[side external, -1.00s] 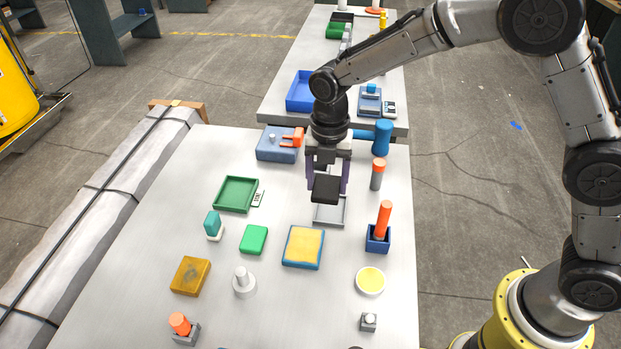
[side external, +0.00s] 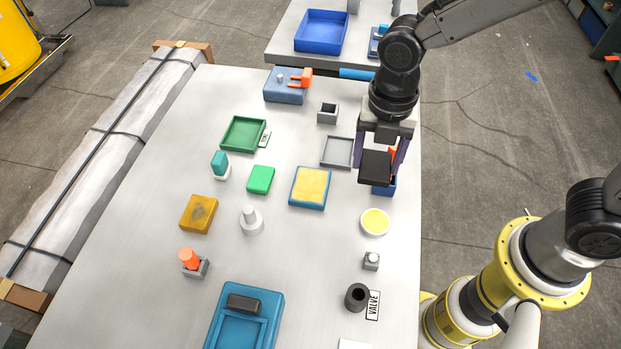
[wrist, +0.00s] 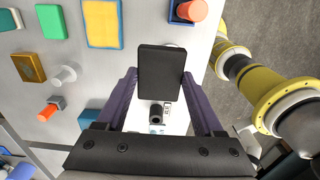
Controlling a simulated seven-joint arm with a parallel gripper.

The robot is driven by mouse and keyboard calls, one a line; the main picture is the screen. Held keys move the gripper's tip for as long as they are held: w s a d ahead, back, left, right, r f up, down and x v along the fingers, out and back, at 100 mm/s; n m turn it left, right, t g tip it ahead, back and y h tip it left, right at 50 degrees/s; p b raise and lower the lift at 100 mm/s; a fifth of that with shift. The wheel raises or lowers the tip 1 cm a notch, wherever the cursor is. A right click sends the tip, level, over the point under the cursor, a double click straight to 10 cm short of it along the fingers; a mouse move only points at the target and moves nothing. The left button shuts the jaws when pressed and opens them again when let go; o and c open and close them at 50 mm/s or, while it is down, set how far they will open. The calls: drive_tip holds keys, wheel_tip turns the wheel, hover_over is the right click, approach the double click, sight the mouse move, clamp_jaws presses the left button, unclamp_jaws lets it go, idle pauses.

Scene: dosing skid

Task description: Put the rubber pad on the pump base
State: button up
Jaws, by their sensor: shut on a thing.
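The rubber pad (side external: 375,168) is a black flat slab. My gripper (side external: 381,160) is shut on it and holds it up above the right side of the table, in front of the blue holder in the side view. In the wrist view the pad (wrist: 160,72) sits between the purple fingers. A blue base (side external: 229,331) with a recess and a dark grey block stands at the table's near edge; it looks like the pump base, but I cannot tell for sure. The pad is well apart from it.
A blue holder (side external: 377,189) with an orange peg is partly hidden behind the pad. A yellow disc (side external: 375,222), a dark cylinder (side external: 356,297) by a VALVE label and a white stepped post (side external: 251,221) stand nearby. A grey tray (side external: 338,152) is empty.

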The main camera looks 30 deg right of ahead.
drive_tip(key=w+a+f, duration=0.3)
drive_tip(key=w+a, duration=0.1)
drive_tip(key=w, duration=0.2)
hover_over(310, 185)
drive_tip(key=s, duration=0.1)
drive_tip(key=f, duration=0.5)
drive_tip(key=shift+d+f, duration=0.1)
drive_tip(key=shift+d, duration=0.2)
drive_tip(key=shift+w+a+f, duration=0.25)
drive_tip(key=shift+w+f, duration=0.15)
drive_tip(key=shift+f, duration=1.8)
drive_tip(key=shift+f, duration=0.1)
drive_tip(key=o, duration=1.4)
